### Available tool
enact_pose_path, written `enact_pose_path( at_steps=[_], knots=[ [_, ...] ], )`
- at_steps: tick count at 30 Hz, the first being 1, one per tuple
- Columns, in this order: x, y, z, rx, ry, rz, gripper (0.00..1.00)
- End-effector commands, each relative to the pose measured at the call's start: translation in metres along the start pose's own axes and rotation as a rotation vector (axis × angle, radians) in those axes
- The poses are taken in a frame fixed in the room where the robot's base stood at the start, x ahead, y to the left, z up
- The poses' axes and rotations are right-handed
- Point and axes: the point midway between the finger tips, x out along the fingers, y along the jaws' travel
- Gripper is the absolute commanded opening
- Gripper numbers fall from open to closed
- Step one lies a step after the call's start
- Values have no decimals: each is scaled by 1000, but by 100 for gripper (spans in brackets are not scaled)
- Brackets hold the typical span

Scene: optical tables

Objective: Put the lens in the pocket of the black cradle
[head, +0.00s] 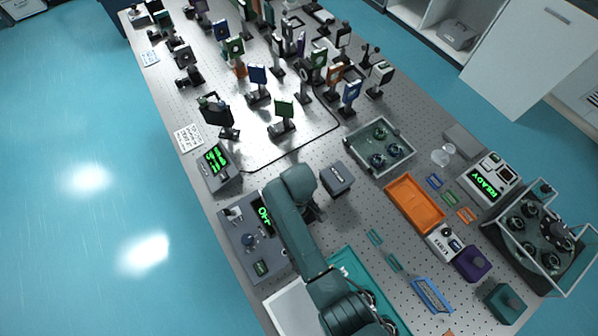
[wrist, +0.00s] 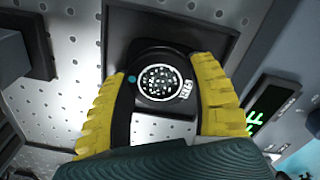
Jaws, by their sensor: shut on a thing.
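My gripper (wrist: 168,105) has yellow ribbed fingers on either side of a black round-topped piece (wrist: 148,58), and it is shut on this piece. The piece has a round speckled face with a pale ring, a small label and a teal dot; it appears to be the mounted lens. Behind it in the wrist view is a dark square-edged plate (wrist: 198,22), possibly the black cradle; I cannot tell whether the two touch. In the head view my arm hides the gripper and the held piece. I cannot make out a pocket.
A dark grey box (head: 336,178) stands beside my arm. A panel with a green display (head: 238,222) lies left of it. An orange tray (head: 414,203) and a clear-walled tray of round parts (head: 379,146) are to the right. Several upright optics mounts fill the far table.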

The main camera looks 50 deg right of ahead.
Motion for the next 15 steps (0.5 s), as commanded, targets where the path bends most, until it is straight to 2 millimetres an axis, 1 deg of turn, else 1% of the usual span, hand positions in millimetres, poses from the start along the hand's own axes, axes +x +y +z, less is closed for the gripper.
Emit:
enact_pose_path(
  at_steps=[7,14,15],
  knots=[
    [1,1,-1,0,3,2,22],
    [9,0,-1,0,3,2,23],
    [10,0,-1,1,3,1,62]
  ],
)
